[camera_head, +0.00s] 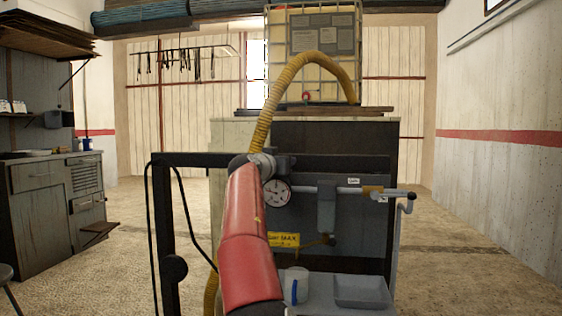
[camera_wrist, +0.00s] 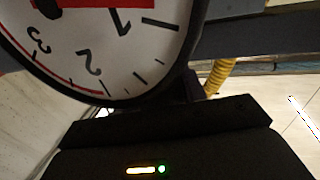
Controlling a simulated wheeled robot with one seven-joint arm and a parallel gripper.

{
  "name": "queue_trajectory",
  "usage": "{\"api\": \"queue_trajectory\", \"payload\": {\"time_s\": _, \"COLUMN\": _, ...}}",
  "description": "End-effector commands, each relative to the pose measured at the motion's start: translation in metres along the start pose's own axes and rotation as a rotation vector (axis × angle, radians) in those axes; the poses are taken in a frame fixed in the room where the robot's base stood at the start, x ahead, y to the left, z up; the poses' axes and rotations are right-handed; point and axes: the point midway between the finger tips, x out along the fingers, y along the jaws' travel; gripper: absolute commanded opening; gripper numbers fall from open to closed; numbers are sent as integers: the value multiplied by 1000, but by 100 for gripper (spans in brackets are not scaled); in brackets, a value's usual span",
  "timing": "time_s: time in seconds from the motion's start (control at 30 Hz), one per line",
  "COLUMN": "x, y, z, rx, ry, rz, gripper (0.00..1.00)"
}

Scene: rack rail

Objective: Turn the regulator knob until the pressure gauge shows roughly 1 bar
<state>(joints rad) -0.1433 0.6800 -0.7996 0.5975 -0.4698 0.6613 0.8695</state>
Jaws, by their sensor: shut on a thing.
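The pressure gauge (camera_head: 276,192) is a round white dial on the dark panel, just below and right of my wrist. In the wrist view the gauge (camera_wrist: 95,45) fills the upper left, upside down, with numerals 1, 2 and 3 and a red arc near 3. Its upper part is cut off, and I cannot read the needle surely. My gripper (camera_head: 268,162) is at the regulator beside the gauge, shut on the knob, which it and my arm mostly hide. In the wrist view only the dark gripper body with small lights shows; the fingertips cannot be made out.
A pipe (camera_head: 345,190) with a crank-like handle (camera_head: 407,203) runs right of the gauge. A yellow hose (camera_head: 262,115) arches close to my wrist. The floor to the right is clear.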

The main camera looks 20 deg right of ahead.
Motion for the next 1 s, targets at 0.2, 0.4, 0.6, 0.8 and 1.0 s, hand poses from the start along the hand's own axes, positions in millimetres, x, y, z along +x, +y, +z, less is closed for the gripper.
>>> {"api": "queue_trajectory", "payload": {"time_s": 0.2, "x": 0, "y": 0, "z": -1, "rx": 0, "ry": 1, "rz": 44, "gripper": 18}}
{"api": "queue_trajectory", "payload": {"time_s": 0.4, "x": 0, "y": 0, "z": 0, "rx": 1, "ry": 1, "rz": 52, "gripper": 18}}
{"api": "queue_trajectory", "payload": {"time_s": 0.6, "x": 0, "y": 0, "z": 0, "rx": 1, "ry": 1, "rz": 51, "gripper": 18}}
{"api": "queue_trajectory", "payload": {"time_s": 0.8, "x": 0, "y": 0, "z": 0, "rx": 1, "ry": 1, "rz": 51, "gripper": 63}}
{"api": "queue_trajectory", "payload": {"time_s": 1.0, "x": 0, "y": 1, "z": 0, "rx": 1, "ry": 0, "rz": 52, "gripper": 63}}
